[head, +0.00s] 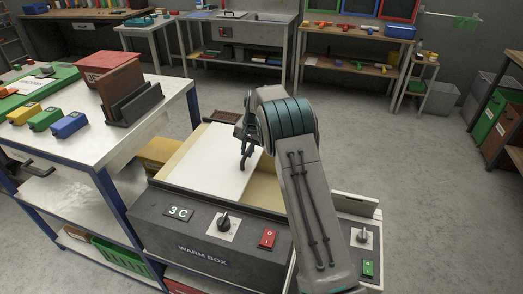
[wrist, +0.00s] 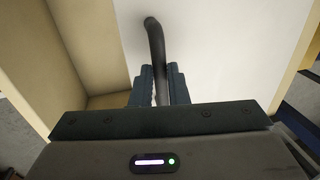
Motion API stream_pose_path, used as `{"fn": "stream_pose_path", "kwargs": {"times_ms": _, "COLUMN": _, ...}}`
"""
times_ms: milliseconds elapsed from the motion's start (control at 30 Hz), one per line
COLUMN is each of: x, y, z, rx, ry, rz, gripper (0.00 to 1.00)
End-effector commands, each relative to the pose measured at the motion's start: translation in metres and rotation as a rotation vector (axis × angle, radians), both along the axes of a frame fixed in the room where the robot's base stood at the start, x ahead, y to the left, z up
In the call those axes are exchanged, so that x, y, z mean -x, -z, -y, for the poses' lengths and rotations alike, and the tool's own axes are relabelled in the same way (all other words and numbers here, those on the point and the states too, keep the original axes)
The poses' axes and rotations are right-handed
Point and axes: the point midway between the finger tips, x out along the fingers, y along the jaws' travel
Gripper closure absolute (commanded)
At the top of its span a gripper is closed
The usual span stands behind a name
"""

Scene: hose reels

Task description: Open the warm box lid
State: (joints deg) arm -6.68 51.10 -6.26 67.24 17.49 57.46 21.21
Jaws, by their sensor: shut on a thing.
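The warm box (head: 195,245) is a dark grey box with a tan interior (head: 265,190), in the middle of the head view. Its flat white lid (head: 208,168) covers the left and middle of the top, and a tan gap shows at the right. In the wrist view the lid (wrist: 215,50) lies beside an open tan part of the box (wrist: 85,45). My gripper (wrist: 158,88) is shut on the dark, curved lid handle (wrist: 155,45). In the head view the handle (head: 245,160) shows below the wrist, and my arm hides part of the box's right side.
A shelf table (head: 150,125) with colored blocks stands close at the left. Another panel with a green switch (head: 368,268) is at the right. Open floor lies behind.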

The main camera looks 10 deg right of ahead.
Motion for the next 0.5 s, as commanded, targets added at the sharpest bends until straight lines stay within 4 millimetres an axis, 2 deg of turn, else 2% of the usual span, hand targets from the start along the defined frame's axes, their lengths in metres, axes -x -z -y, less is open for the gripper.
{"fn": "stream_pose_path", "kwargs": {"times_ms": 100, "x": -0.004, "y": -0.001, "z": -0.012, "rx": 0.001, "ry": -0.002, "rz": 0.004, "gripper": 1.0}}
{"fn": "stream_pose_path", "kwargs": {"times_ms": 200, "x": -0.005, "y": -0.001, "z": -0.016, "rx": 0.001, "ry": -0.002, "rz": 0.004, "gripper": 1.0}}
{"fn": "stream_pose_path", "kwargs": {"times_ms": 500, "x": -0.006, "y": -0.001, "z": -0.014, "rx": 0.001, "ry": 0.002, "rz": 0.004, "gripper": 1.0}}
